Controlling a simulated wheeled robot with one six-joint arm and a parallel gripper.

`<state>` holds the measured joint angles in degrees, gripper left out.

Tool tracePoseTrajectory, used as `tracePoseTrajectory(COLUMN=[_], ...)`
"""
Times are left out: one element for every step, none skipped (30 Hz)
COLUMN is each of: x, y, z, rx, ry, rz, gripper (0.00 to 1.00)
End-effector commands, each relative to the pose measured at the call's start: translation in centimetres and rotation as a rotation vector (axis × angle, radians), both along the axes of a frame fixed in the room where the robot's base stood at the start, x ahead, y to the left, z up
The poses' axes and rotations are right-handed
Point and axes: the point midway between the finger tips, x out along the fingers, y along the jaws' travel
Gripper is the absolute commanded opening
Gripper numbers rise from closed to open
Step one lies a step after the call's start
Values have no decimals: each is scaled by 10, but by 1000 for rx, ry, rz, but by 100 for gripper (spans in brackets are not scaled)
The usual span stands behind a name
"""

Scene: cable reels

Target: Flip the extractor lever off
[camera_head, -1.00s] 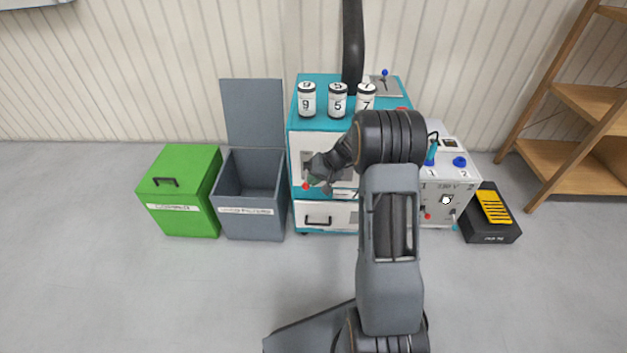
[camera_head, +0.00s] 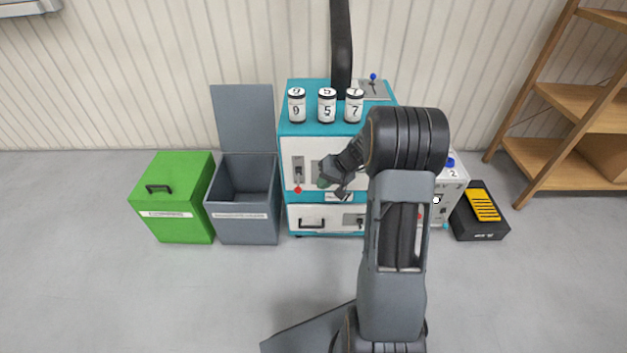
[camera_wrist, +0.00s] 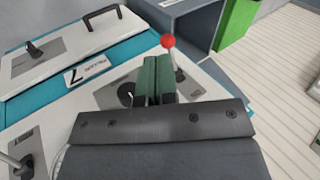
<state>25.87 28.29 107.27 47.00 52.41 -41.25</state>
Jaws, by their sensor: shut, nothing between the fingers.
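A lever with a red ball knob (camera_head: 298,190) is on the left of the teal and white cabinet's front panel, its knob pointing down. It also shows in the wrist view (camera_wrist: 168,42), just beyond the fingertips. A second lever with a blue ball (camera_head: 373,77) stands on the cabinet top beside the black duct. No readable label shows which is the extractor lever. My gripper (camera_head: 326,184) is in front of the panel, right of the red-knobbed lever. Its green fingers (camera_wrist: 156,66) are shut and empty. In the wrist view they overlap the lever's surroundings; contact cannot be told.
The cabinet drawer (camera_head: 335,220) is shut below the panel. Numbered canisters (camera_head: 327,107) stand on top. A green bin (camera_head: 172,197) and an open grey bin (camera_head: 243,200) stand left. A grey box (camera_head: 450,180) is partly behind my arm. The front floor is clear.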

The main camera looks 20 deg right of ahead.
Motion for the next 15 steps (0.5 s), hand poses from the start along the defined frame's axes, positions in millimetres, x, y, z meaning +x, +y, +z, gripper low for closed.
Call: tracePoseTrajectory(x=[-8, -12, -17, -21, -25, -29, -32, -35, -38, -40, -42, -44, -45, -47, -48], y=[-2, -4, -6, -7, -8, -10, -11, -12, -13, -14, -15, -16, -16, -17, -17], z=[9, 12, 16, 18, 20, 23, 25, 27, 29, 30, 31, 32, 33, 33, 34], rx=[0, 0, 0, 0, 0, -1, -1, -1, 1, 1, 0, 1, 1, 1, 1], ry=[-1, -1, -1, -1, 0, -1, -2, -1, 0, -1, -1, 0, 0, 0, 0], rz=[0, 1, 1, 1, 1, 2, 1, 2, 2, 2, 2, 2, 2, 1, 1], gripper=[0, 0, 0, 0, 0, 0, 0, 0, 0, 0, 0, 0, 0, 0, 0])
